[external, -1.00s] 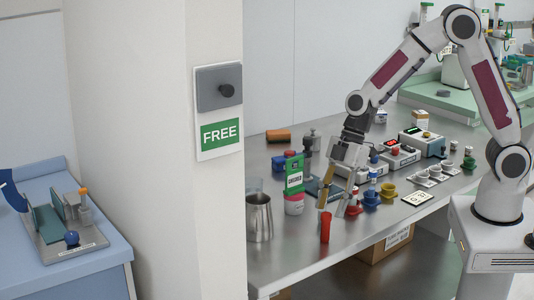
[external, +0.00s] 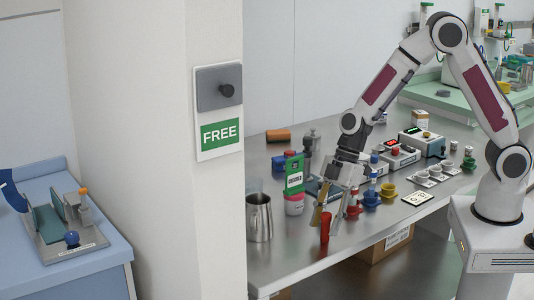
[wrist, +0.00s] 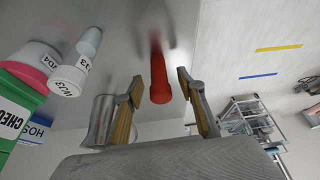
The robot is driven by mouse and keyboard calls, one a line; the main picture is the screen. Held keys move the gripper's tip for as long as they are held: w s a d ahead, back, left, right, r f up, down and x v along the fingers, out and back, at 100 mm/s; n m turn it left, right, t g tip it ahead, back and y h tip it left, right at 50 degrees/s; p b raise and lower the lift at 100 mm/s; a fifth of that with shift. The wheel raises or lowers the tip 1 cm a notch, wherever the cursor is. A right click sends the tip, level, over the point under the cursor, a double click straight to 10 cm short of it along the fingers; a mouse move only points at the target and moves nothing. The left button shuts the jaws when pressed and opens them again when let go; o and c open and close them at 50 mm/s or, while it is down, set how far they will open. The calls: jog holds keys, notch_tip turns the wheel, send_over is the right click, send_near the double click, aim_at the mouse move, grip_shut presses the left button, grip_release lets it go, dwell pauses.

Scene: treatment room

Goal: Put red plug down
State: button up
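The red plug (external: 325,229) stands upright near the front edge of the metal bench, to the right of the metal beaker. In the wrist view the red plug (wrist: 159,80) shows between my two fingers, with visible gaps on both sides. My gripper (external: 325,219) points down at the plug's upper part in the external view. The gripper (wrist: 160,77) is open, its yellowish finger pads apart and not touching the plug.
A metal beaker (external: 259,218) stands left of the plug. A pink jar (external: 294,206) and a green sign (external: 294,175) are behind it. Red, blue and yellow plugs or holders stand to the right. The bench front edge is close.

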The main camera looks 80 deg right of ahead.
dwell(0.5)
jog(key=c, duration=0.7)
jog(key=shift+c, duration=0.5)
jog(key=shift+r, duration=0.1)
jog(key=shift+r, duration=4.9)
